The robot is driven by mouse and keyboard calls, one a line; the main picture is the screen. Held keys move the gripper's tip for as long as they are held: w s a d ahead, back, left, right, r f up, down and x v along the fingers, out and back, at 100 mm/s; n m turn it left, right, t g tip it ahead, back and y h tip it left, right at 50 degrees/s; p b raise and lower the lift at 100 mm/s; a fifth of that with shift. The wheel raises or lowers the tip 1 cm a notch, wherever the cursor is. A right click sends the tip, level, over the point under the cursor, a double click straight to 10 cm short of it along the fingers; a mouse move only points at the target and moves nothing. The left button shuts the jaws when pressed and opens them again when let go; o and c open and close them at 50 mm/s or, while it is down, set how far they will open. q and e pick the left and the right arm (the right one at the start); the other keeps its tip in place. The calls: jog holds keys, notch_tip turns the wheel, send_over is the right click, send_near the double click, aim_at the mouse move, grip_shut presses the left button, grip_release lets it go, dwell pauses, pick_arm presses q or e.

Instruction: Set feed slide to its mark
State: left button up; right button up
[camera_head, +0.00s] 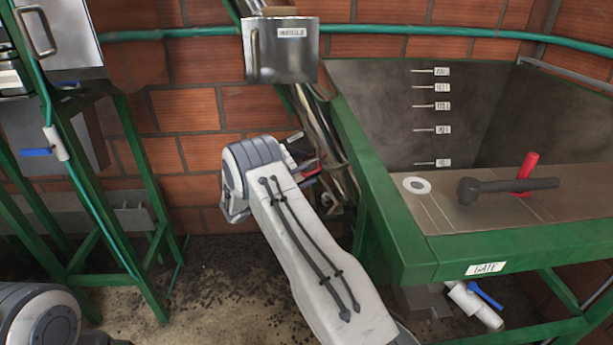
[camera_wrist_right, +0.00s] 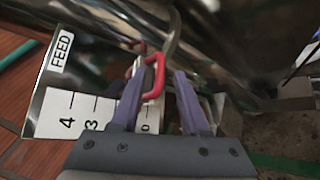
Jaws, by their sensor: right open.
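The feed slide shows in the right wrist view as a metal plate with a FEED label (camera_wrist_right: 61,51) and a white number scale (camera_wrist_right: 70,116). The figures 4 and 3 are readable; the lower ones are partly covered by my fingers. A red loop handle (camera_wrist_right: 161,75) on a bent metal rod lies between the two fingers of my right gripper (camera_wrist_right: 158,78). The fingers are apart, one on each side of it; contact cannot be told. In the head view the red handle (camera_head: 311,168) shows beyond my right wrist, which hides most of the gripper and slide. My left gripper is out of view.
Shiny pipes (camera_head: 325,130) run down close beside my right gripper. A metal box labelled MUCILAGE or similar (camera_head: 283,50) hangs above. A green-framed tank (camera_head: 417,258) with a GATE label and a red lever (camera_head: 526,172) stands right. A green stand (camera_head: 143,190) is left.

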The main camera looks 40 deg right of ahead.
jog(key=a, duration=0.9)
jog(key=shift+s+a+b, duration=0.2)
jog(key=shift+a+b, duration=0.15)
jog(key=shift+b, duration=0.1)
jog(key=shift+r, duration=0.1)
jog(key=s+a+r+y+p, duration=0.4)
jog(key=s+a+r+y, duration=0.1)
jog(key=s+a, duration=0.5)
jog(key=s+a+r+m+y+p, duration=0.1)
jog(key=s+a+r+y+p, duration=0.2)
jog(key=s+a+r+y, duration=0.3)
jog(key=s+a+r+m+y+p, duration=0.1)
jog(key=s+a+r+y+p, duration=0.3)
jog(key=s+a+y, duration=0.4)
jog(key=s+a, duration=0.3)
jog(key=s, duration=0.3)
jog(key=s+a+r, duration=0.1)
jog(key=s+a, duration=0.2)
jog(key=s, duration=0.3)
jog(key=shift+a+r+g+p, duration=0.25)
jog(key=shift+a+g+p, duration=0.05)
jog(key=shift+a+p, duration=0.1)
